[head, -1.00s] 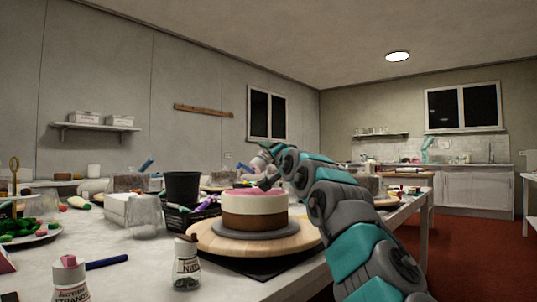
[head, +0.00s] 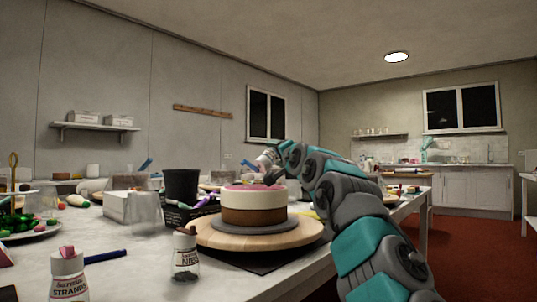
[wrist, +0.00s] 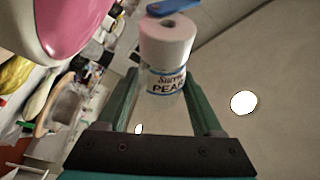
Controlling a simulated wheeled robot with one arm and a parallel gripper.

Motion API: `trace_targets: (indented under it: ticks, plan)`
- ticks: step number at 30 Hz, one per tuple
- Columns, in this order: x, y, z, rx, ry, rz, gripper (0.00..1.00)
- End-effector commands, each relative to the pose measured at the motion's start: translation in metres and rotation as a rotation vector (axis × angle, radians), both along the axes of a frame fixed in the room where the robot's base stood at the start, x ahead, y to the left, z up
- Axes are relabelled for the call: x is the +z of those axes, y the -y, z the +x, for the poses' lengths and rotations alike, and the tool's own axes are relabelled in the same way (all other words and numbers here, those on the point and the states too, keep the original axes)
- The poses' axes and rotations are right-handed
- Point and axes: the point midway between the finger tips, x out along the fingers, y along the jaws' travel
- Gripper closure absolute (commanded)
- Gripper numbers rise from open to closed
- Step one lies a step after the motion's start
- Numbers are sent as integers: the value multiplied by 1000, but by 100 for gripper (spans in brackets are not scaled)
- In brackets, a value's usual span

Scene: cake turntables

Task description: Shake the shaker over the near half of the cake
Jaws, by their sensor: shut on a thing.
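The round cake (head: 253,213) has a brown lower layer, a cream upper layer and a pink top. It stands on a grey board on the round wooden turntable (head: 215,237). My gripper (wrist: 163,92) is shut on a shaker (wrist: 166,52) with a pale pinkish cap and a label partly reading "PEA". In the head view the held shaker (head: 266,159) is tilted, above the far side of the cake top. In the wrist view the cake (wrist: 75,30) fills the upper left, apart from the shaker. Any sprinkles on the top are too small to tell.
Two other shakers, one labelled Nibs (head: 185,258) and one labelled Strands (head: 68,275), stand at the table's front. A black cup (head: 181,186), a clear tumbler (head: 145,213) and a dark tray of pens are left of the cake. My arm passes along the cake's right.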

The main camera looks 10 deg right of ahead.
Motion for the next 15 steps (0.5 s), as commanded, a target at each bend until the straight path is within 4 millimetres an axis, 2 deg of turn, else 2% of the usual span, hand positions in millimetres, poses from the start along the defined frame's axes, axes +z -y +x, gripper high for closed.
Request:
trace_targets:
  ticks: [15]
  plan:
    - [-1, 12, 4, 1, -17, 33, 100]
